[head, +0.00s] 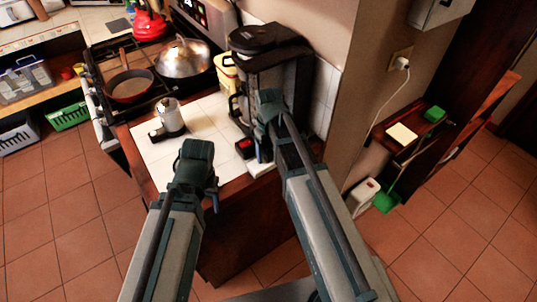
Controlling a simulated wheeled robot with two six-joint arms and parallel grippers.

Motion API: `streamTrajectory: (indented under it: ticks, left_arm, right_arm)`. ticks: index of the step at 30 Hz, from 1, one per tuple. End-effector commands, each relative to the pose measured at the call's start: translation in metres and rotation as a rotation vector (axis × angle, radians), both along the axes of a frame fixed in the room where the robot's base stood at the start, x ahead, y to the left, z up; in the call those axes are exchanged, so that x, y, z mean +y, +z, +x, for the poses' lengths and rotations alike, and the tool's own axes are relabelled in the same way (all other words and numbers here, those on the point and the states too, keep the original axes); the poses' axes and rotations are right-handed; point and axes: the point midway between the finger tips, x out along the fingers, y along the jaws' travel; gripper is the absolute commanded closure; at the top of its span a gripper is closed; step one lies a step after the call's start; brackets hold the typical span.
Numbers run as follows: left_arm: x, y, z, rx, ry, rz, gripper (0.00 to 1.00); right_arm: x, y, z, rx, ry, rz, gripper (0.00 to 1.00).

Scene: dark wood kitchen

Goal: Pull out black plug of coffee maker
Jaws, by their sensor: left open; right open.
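The black coffee maker (263,42) stands at the back of the white-tiled counter, against the wall. My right gripper (266,98) is open in front of it and covers part of its front; I cannot tell whether they touch. My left gripper (196,152) is open above the front of the counter, left of the coffee maker, with nothing seen in it. I cannot make out a black plug. A white plug (402,63) with a white cord sits in the wall outlet on the right.
A small black and red item (244,148) and a white strip (262,169) lie near the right gripper. The stove holds a pan (129,86) and lidded pot (183,58). A wooden shelf (412,140) is at right.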

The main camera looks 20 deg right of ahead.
Motion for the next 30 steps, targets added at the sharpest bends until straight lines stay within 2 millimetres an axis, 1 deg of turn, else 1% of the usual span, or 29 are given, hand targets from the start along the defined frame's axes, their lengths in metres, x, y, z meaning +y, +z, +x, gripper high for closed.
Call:
streamTrajectory:
  ticks: [11,12,14,15,17,21,24,30]
  left_arm:
    - [0.0000,0.0000,0.0000,0.000,0.000,0.000,0.38]
    - [0.0000,0.0000,0.0000,0.000,0.000,0.000,0.38]
    - [0.0000,0.0000,0.0000,0.000,0.000,0.000,0.38]
    - [0.0000,0.0000,0.0000,0.000,0.000,0.000,0.38]
    - [0.0000,0.0000,0.0000,0.000,0.000,0.000,0.38]
    - [0.0000,0.0000,0.0000,0.000,0.000,0.000,0.38]
    - [0.0000,0.0000,0.0000,0.000,0.000,0.000,0.38]
    - [0.0000,0.0000,0.0000,0.000,0.000,0.000,0.38]
  right_arm:
    - [0.0000,0.0000,0.0000,0.000,0.000,0.000,0.28]
    - [0.0000,0.0000,0.0000,0.000,0.000,0.000,0.31]
    - [0.0000,0.0000,0.0000,0.000,0.000,0.000,0.42]
    - [0.0000,0.0000,0.0000,0.000,0.000,0.000,0.49]
    - [0.0000,0.0000,0.0000,0.000,0.000,0.000,0.60]
    - [0.0000,0.0000,0.0000,0.000,0.000,0.000,0.85]
    - [0.0000,0.0000,0.0000,0.000,0.000,0.000,1.00]
    - [0.0000,0.0000,-0.0001,0.000,0.000,0.000,1.00]
